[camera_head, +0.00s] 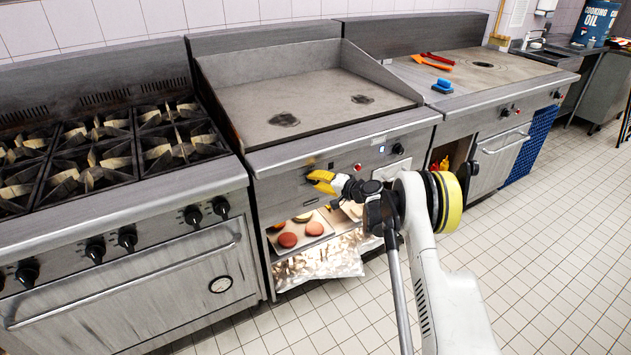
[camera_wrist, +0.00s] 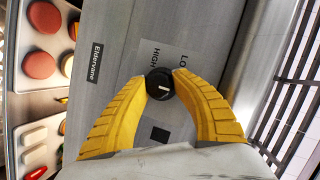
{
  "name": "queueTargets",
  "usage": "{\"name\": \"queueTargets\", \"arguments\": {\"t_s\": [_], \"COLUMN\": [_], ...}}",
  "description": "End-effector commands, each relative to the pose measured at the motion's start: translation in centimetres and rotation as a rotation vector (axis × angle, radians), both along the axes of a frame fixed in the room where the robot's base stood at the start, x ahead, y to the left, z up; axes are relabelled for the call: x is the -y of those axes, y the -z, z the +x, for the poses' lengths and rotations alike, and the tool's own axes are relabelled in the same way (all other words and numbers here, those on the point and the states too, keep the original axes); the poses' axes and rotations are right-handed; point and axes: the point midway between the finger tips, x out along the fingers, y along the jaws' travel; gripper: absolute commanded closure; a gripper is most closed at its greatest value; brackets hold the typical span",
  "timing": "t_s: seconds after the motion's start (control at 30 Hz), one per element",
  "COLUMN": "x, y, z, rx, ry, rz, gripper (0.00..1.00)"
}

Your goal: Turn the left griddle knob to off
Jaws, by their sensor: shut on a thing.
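The left griddle knob (camera_wrist: 160,84) is round and black with a short white mark, seen face-on in the wrist view. My gripper (camera_wrist: 160,82) has its two yellow fingers shut on it, one on each side. A label beside the knob reads HIGH and LOW, partly cut by the fingers and knob. In the head view my gripper (camera_head: 318,181) is at the left part of the griddle's front panel (camera_head: 275,185), and the knob is hidden there. The griddle (camera_head: 315,98) has a flat grey plate with two dark patches.
Trays with patties (camera_head: 288,240) and foil (camera_head: 325,262) fill the shelf below the panel. A burner range (camera_head: 110,160) with black knobs stands at left. A second griddle (camera_head: 505,78) at right holds a blue brush (camera_head: 442,86) and red and orange tools. The tiled floor is clear.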

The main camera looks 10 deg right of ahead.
Motion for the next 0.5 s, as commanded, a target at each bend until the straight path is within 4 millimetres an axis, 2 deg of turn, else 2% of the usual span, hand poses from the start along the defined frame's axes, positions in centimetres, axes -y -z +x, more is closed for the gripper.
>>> {"name": "queueTargets", "arguments": {"t_s": [0.13,0.17,0.2,0.5], "x": [-0.16,-0.16,-0.15,-0.08], "y": [-0.01,-0.01,-0.01,0.02], "z": [0.06,0.06,0.05,-0.03], "rx": [0.001,0.0,0.0,0.0], "ry": [0.0,-0.001,-0.001,-0.001], "rz": [0.001,0.001,-0.001,-0.001], "gripper": [0.99,0.6,0.48,0.46]}}
